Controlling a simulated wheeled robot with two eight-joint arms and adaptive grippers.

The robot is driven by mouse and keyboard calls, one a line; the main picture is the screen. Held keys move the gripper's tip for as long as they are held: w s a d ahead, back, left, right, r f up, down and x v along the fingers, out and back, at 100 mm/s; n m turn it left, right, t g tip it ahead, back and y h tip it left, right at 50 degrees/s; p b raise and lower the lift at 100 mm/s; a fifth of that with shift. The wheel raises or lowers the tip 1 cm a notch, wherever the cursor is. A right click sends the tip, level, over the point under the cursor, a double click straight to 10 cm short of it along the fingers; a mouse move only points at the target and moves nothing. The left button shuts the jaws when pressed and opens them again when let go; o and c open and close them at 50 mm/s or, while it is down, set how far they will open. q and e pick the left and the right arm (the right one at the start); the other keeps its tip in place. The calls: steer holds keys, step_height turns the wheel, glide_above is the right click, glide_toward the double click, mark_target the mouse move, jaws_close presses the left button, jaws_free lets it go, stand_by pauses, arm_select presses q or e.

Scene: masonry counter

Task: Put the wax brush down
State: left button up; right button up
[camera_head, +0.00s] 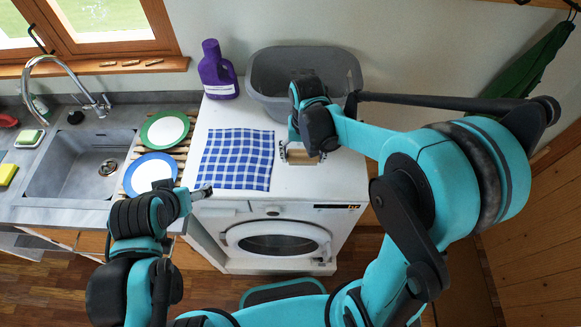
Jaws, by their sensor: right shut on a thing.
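The right gripper (302,148) points down over the white top of the washing machine, right of the blue checked cloth and in front of the grey tub. It is shut on a small light-brown thing (300,157), probably the wax brush, mostly hidden by the gripper. I cannot tell whether this thing touches the machine top. The left gripper (203,191) is near the machine's front left corner, apart from the cloth. Its jaw opening is not clear.
The washing machine (335,190) carries a blue checked cloth (237,158), a purple bottle (217,70) and a grey tub (268,85). Its front right top is bare. Left are two plates on a slatted rack, a sink (75,165) and a tap.

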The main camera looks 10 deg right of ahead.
mark_target(291, 164)
steer(key=a+f, duration=0.2)
steer(key=a, duration=0.1)
steer(key=shift+w, duration=0.1)
steer(key=shift+a+f, duration=0.1)
steer(key=shift+a, duration=0.15)
step_height(291, 164, down, 3)
steer(key=shift+f, duration=0.55)
steer(key=shift+b, duration=0.3)
